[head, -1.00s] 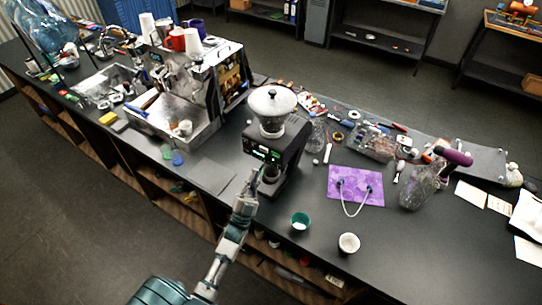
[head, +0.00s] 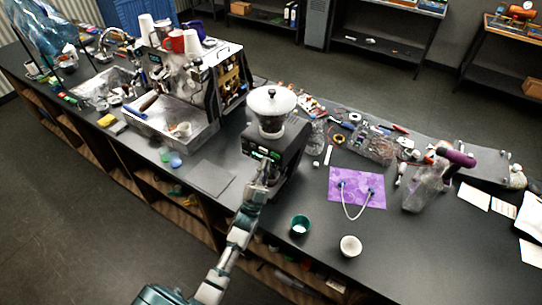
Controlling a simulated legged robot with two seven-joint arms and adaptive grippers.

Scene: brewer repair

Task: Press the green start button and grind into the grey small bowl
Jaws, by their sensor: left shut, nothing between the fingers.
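The black grinder (head: 288,158) with a clear hopper and white lid (head: 270,101) stands on the dark counter. Green marks show on its front panel (head: 262,153). My left gripper (head: 263,172) is shut and empty, right at the grinder's front just below the panel. It hides part of the front, and I cannot tell whether it touches the button. A teal-rimmed small bowl (head: 300,225) and a white small bowl (head: 350,246) stand on the counter to the right of my arm. I cannot pick out a grey bowl for sure. My right gripper is not in view.
An espresso machine (head: 196,85) stands left of the grinder. A purple sheet (head: 373,187) with a looped cord lies to its right. A clear pitcher (head: 421,190) and scattered tools lie further right.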

